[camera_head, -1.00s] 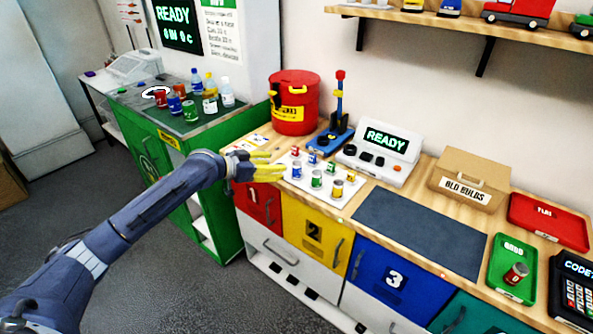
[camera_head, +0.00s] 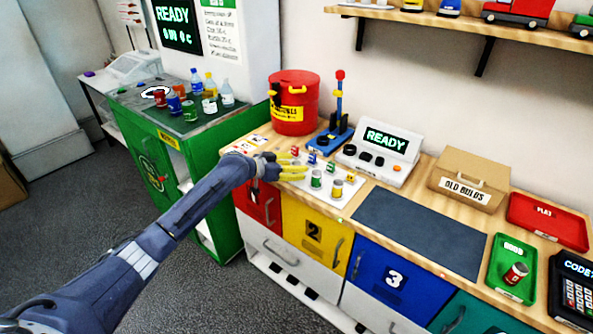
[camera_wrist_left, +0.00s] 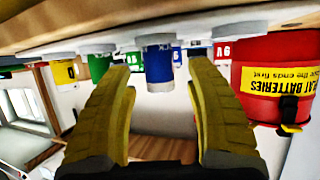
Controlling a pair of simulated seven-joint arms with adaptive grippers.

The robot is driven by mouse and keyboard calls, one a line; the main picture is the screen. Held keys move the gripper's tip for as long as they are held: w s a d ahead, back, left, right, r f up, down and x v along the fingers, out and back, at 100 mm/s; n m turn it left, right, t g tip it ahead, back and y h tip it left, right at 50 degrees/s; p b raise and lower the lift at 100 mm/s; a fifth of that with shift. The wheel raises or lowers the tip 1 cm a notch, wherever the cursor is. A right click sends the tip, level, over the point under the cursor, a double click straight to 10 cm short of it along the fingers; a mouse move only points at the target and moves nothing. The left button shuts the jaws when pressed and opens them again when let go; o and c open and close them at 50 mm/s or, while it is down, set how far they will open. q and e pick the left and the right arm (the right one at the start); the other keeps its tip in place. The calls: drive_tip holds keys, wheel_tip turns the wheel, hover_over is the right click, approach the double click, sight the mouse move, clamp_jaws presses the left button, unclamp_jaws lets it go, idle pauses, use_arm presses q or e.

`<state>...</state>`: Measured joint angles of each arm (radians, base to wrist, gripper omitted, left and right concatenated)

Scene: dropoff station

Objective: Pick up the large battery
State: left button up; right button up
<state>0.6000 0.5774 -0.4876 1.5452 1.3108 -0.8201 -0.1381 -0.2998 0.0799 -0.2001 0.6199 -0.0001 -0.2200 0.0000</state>
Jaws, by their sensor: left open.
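Batteries of several colours and sizes stand upright on a white tray (camera_head: 325,201). A green battery (camera_head: 316,179) and a yellow one (camera_head: 337,188) stand in its front row; smaller ones, including a red (camera_head: 295,151) and a blue one (camera_head: 312,157), stand behind. My left gripper (camera_head: 292,170) is open at the tray's left side, its yellow fingers hiding part of it. In the left wrist view, which is upside down, a large blue battery (camera_wrist_left: 159,68) shows between the open fingers (camera_wrist_left: 160,80); contact cannot be told. Green (camera_wrist_left: 98,66) and yellow (camera_wrist_left: 64,73) batteries show left of it.
A red flat-batteries bin (camera_head: 293,115) and a blue stand (camera_head: 333,136) are behind the tray. A READY device (camera_head: 378,152) stands right of it. A dark mat (camera_head: 420,230) lies bare to the right. A green tray (camera_head: 513,282) holds a can-shaped item.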

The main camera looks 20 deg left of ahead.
use_arm(q)
drive_tip(key=shift+w+d+f, duration=0.2)
drive_tip(key=shift+w+d, duration=0.1)
drive_tip(key=shift+w, duration=0.15)
drive_tip(key=shift+c, duration=0.5)
clamp_jaws()
